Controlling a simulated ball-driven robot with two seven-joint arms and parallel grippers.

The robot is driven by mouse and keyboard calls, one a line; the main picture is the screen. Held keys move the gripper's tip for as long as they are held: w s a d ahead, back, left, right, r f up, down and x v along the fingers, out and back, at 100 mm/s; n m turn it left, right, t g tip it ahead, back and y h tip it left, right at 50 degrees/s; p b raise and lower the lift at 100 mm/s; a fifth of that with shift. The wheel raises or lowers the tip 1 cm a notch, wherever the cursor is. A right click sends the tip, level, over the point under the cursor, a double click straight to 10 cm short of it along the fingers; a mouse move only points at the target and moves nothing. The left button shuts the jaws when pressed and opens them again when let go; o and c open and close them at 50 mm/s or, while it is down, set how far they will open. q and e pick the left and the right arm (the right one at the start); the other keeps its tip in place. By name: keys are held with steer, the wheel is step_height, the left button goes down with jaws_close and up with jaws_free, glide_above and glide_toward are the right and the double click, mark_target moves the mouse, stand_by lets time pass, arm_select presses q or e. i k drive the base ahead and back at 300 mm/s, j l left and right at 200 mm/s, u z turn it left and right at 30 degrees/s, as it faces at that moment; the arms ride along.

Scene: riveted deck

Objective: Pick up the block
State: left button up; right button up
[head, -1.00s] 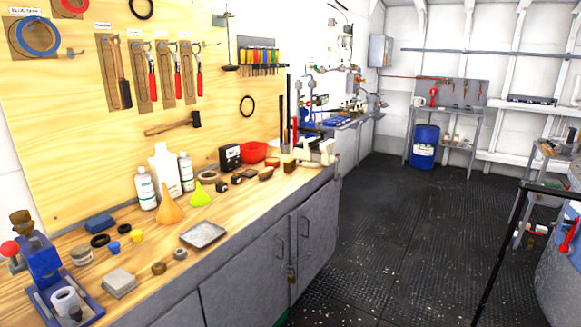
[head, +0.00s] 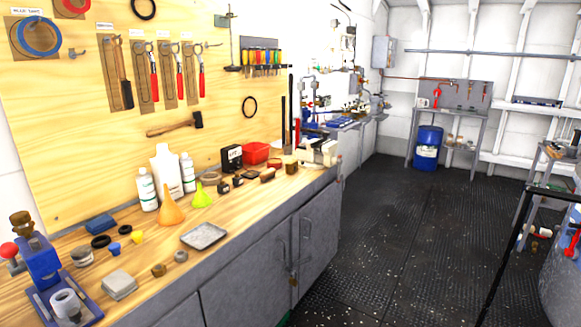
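Two block-like things lie on the wooden workbench (head: 150,262); I cannot tell which one the task names. A blue block (head: 101,223) lies towards the back left of the bench, behind small black rings (head: 101,241). A pale grey, squarish block (head: 119,285) lies near the front edge, to the right of a blue bench tool (head: 42,262). Neither of my grippers shows in the head view.
A metal tray (head: 204,236), an orange funnel (head: 170,212), a yellow-green funnel (head: 202,197) and white bottles (head: 165,172) stand on the bench. Grey cabinets (head: 250,262) are below it. Dark floor (head: 410,235) to the right is mostly open. A blue drum (head: 427,148) stands far back.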

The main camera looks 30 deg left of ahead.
mark_target(292, 166)
steer(key=i+j+u, duration=0.1)
steer(key=i+u, duration=0.2)
steer(key=i, duration=0.65)
steer(key=i+l+u, duration=0.1)
steer(key=i+u, duration=0.15)
steer(key=i, duration=0.65)
